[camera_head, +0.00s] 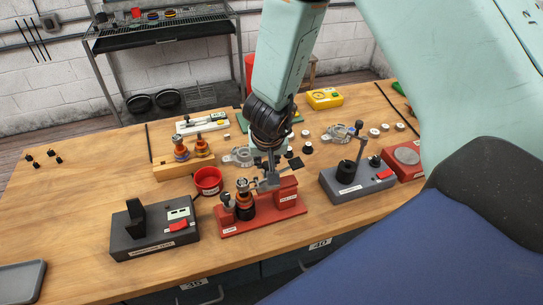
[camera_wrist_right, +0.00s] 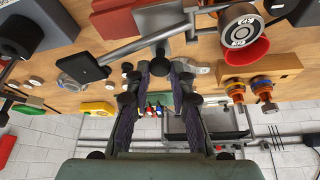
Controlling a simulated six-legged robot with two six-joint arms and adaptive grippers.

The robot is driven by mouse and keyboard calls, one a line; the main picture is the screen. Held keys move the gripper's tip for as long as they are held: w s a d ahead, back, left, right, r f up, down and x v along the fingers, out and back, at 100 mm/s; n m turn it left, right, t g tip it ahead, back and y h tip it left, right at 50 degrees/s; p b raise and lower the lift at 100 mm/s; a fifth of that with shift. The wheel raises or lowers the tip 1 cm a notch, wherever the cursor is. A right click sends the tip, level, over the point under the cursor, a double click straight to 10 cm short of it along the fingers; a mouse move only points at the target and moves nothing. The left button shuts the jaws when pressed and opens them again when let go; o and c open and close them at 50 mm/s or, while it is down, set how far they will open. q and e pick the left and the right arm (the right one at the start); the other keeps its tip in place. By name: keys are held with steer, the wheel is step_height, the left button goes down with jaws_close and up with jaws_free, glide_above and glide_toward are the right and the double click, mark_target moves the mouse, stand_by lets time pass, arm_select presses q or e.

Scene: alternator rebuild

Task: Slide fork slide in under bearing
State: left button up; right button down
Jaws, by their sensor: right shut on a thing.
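The red fixture (camera_head: 275,212) stands near the front middle of the bench. A rotor with a copper-coloured winding and a bearing at its top (camera_head: 243,199) stands upright at its left end; it also shows at the upper right of the wrist view (camera_wrist_right: 238,22). My right gripper (camera_head: 268,172) reaches down over the fixture and is shut on the grey fork slide (camera_head: 266,184). In the wrist view the slide's bar (camera_wrist_right: 135,46) runs across beyond my fingertips (camera_wrist_right: 160,68) towards the rotor. Whether the fork lies under the bearing is not clear. My left gripper is out of view.
A red cup (camera_head: 207,181) stands just left behind the fixture. A wooden block (camera_head: 180,170) holds two more rotors. A dark tester (camera_head: 150,235) stands at left and a grey press-like tool (camera_head: 355,183) at right.

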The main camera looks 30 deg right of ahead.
steer(key=shift+s+d, duration=0.1)
steer(key=shift+s, duration=0.05)
steer(key=c, duration=1.3)
jaws_free()
steer(key=shift+a, duration=0.2)
steer(key=shift+o, duration=0.7)
steer(key=shift+d, duration=0.25)
